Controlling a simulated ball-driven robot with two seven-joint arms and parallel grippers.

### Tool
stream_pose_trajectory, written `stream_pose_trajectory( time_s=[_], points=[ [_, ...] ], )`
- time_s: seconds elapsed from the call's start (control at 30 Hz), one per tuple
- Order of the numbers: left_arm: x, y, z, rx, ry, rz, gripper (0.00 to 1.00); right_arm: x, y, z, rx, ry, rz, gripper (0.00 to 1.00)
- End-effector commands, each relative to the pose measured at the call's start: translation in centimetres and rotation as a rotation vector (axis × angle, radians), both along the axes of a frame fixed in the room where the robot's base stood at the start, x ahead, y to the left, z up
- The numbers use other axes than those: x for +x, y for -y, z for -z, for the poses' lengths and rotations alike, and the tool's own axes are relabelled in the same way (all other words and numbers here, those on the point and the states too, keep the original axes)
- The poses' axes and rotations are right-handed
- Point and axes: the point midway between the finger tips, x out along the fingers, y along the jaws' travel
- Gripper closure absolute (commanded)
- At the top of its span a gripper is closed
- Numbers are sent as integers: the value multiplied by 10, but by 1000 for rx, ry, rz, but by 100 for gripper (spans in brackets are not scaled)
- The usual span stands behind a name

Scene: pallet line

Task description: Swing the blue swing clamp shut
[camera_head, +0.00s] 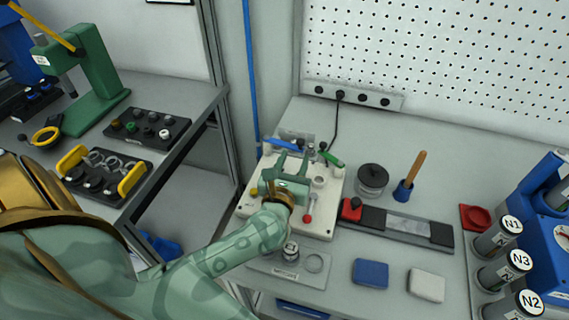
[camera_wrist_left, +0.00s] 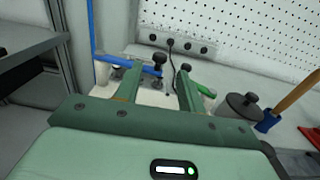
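A white fixture plate (camera_head: 325,222) lies on the bench with several coloured clamps on it. The blue swing clamp's arm (camera_head: 280,144) is at the plate's far side, beyond my left gripper. In the left wrist view the blue arm (camera_wrist_left: 118,62) runs from the left toward a black knob (camera_wrist_left: 160,58), partly hidden by a finger. My left gripper (camera_head: 293,162) is over the plate with its two fingers apart and nothing visible between them. In the left wrist view the gripper (camera_wrist_left: 160,78) points toward the blue arm; contact cannot be told. My right gripper is not in view.
Green (camera_head: 332,158), red (camera_head: 308,218) and yellow (camera_head: 254,192) handles surround the gripper on the plate. A black-lidded jar (camera_head: 371,181) and a blue holder with a wooden handle (camera_head: 403,190) stand right. A blue pipe (camera_head: 250,70) rises behind. Labelled cylinders (camera_head: 500,236) stand far right.

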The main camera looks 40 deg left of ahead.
Motion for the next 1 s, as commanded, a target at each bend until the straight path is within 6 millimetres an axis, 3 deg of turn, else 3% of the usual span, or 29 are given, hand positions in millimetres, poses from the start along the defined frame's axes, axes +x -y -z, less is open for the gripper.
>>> stream_pose_trajectory(
  time_s=[0.1,0.3,0.5,0.73,0.9,1.0],
  points=[
    [-32,11,1,-3,-3,0,61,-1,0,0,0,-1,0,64],
    [-69,24,1,-1,-3,0,61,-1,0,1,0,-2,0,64],
    [-83,30,0,0,-1,0,61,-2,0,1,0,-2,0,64],
    [-83,30,0,-1,0,0,61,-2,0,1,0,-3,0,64],
    [-81,29,-6,3,9,1,100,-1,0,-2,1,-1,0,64],
    [-76,22,-16,24,25,-2,100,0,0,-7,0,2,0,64]
  ],
)
